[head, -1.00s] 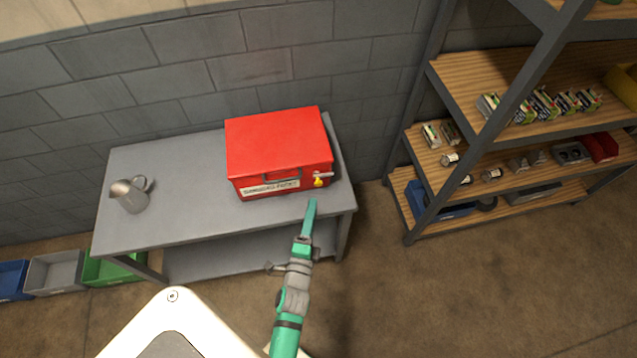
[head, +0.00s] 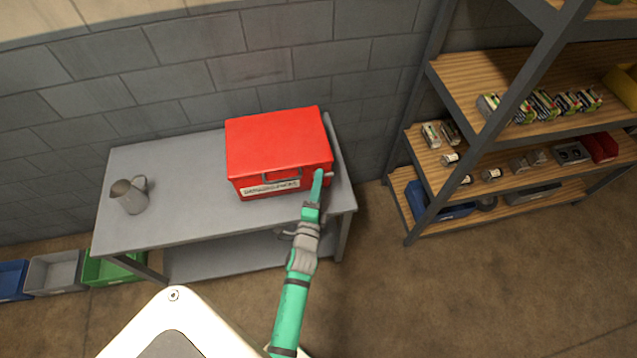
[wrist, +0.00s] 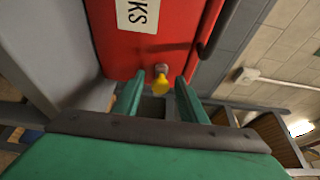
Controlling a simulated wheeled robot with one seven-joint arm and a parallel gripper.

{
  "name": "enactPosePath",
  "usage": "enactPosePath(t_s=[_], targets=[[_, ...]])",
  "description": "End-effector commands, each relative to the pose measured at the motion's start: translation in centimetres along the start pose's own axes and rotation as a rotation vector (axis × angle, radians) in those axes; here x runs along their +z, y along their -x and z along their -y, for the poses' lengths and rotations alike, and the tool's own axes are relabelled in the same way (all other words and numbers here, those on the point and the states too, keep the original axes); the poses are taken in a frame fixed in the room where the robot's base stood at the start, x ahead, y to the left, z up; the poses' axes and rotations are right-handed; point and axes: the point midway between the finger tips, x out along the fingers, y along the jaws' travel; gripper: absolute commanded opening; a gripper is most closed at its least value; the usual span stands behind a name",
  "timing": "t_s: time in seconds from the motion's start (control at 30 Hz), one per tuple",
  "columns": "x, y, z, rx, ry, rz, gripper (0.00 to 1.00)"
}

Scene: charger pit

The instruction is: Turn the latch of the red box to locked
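The red box (head: 275,143) stands on the grey table, with a label and a dark handle on its front. The latch, at the front's right end, shows in the wrist view as a yellow knob (wrist: 160,86) on a small grey base (wrist: 161,70). In the head view my gripper (head: 319,176) covers most of the latch; a grey bit shows just right of the fingers. In the wrist view my gripper (wrist: 161,80) is open, with one finger on each side of the latch and a gap on both sides. Whether the latch is locked I cannot tell.
The grey table (head: 185,215) also bears a metal jug (head: 130,196) at its left, well clear of the box. A shelf unit (head: 500,150) with small goods stands to the right. Bins, one of them green (head: 110,268), lie on the floor at the left.

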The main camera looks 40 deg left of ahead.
Motion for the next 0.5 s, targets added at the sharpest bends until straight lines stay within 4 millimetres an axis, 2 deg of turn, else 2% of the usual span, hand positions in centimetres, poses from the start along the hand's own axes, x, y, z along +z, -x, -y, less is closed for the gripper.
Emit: enactPosePath(t_s=[0.17,0.2,0.33,0.37,0.5], targets=[[0.02,-0.01,0.01,0.000,0.000,0.000,0.38],[0.02,0.00,0.01,0.000,0.000,0.000,0.36],[0.02,0.00,0.02,0.000,0.000,0.000,0.05],[0.02,0.00,0.01,0.000,0.000,0.000,0.00],[0.03,0.01,0.00,-0.001,0.001,0.000,0.00]])
